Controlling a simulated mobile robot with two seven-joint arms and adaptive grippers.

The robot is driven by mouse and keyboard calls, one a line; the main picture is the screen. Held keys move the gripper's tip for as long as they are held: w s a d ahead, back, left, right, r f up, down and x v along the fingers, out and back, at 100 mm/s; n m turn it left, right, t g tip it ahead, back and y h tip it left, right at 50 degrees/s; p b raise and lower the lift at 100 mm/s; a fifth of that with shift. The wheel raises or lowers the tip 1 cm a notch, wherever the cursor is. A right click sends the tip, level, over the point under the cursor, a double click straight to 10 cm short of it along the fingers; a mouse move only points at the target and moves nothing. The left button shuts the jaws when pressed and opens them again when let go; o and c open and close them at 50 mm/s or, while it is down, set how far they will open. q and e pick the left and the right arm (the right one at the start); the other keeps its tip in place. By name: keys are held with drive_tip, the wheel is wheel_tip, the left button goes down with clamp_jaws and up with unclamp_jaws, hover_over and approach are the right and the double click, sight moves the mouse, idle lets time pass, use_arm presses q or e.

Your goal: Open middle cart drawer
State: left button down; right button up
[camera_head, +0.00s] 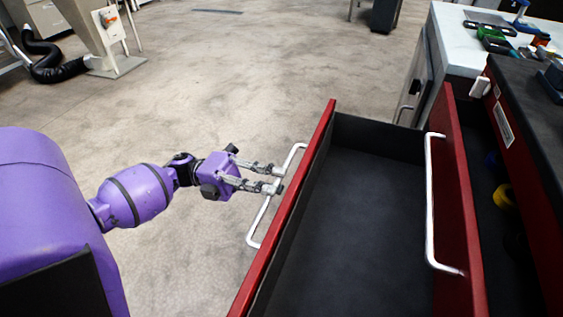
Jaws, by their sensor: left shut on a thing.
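A red cart drawer (350,236) with a dark, empty inside is pulled far out of the cart. Its white bar handle (257,226) is on the outer side of its red front. My left gripper (277,179) reaches in from the left and is shut on this handle near its middle. Another red drawer front (462,205) with its own white handle (431,200) stands further right, nearer the cart body; that drawer is partly open. I cannot see any lower drawers. My right gripper is not in view.
The partly open drawer holds a yellow item (503,195) and dark items. A white-topped bench (455,45) with tools stands behind the cart. A grey machine (95,30) with a black hose (55,70) is at the far left. The concrete floor between is clear.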

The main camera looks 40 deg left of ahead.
use_arm(q)
drive_tip(key=shift+s+f, duration=0.1)
drive_tip(key=shift+f, duration=0.1)
drive_tip(key=c, duration=2)
unclamp_jaws()
drive_tip(key=shift+o, duration=0.5)
drive_tip(key=shift+r, duration=0.1)
drive_tip(key=v, duration=1.2)
